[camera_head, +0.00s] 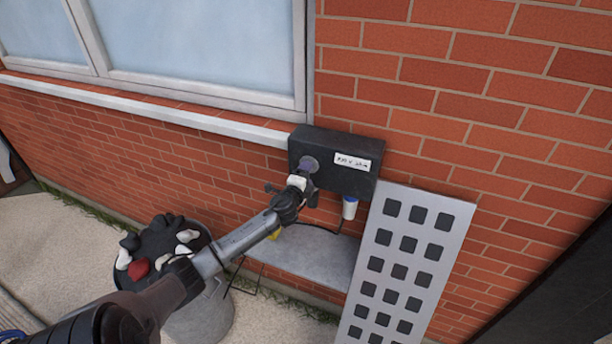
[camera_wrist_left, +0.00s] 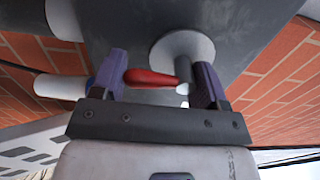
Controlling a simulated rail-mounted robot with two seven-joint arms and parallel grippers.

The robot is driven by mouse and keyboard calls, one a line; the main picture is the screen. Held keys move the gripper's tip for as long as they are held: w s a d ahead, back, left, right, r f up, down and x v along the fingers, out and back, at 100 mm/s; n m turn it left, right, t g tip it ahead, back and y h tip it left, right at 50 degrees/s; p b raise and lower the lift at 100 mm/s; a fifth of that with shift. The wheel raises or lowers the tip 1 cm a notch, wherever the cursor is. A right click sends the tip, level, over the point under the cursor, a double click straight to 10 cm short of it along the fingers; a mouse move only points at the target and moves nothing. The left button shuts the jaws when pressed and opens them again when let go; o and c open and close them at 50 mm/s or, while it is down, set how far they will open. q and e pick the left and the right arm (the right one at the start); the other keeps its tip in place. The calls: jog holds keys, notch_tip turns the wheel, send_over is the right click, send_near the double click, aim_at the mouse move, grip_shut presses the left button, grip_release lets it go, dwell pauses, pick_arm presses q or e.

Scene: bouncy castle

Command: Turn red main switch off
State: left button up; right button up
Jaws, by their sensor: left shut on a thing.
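The dark switch box (camera_head: 335,180) is fixed to the brick wall and carries a white label (camera_head: 353,161). Its round grey switch base (camera_head: 309,163) shows at the box's left side, just beyond my left gripper (camera_head: 302,180). In the left wrist view the red switch handle (camera_wrist_left: 150,78) lies across between the two purple fingers of my left gripper (camera_wrist_left: 160,82). The round grey base (camera_wrist_left: 183,52) sits behind it. The gripper is shut on the handle. In the head view the red handle is hidden by the gripper. My right gripper is not in view.
A grey shelf (camera_head: 320,262) is below the box. A grey panel with dark square holes (camera_head: 422,255) leans at the right. A bin (camera_head: 200,315) with dark, white and red items stands below my left arm. A window (camera_head: 210,45) is above.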

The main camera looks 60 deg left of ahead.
pick_arm(q)
jog(key=o, duration=0.7)
jog(key=shift+f, duration=0.6)
jog(key=shift+o, duration=0.2)
jog(key=shift+d+r, duration=0.1)
jog(key=shift+r, duration=0.2)
jog(key=shift+s, duration=0.1)
jog(key=b+v, duration=0.2)
jog(key=v, duration=1.1)
jog(key=shift+s+d, duration=0.2)
jog(key=shift+s, duration=0.1)
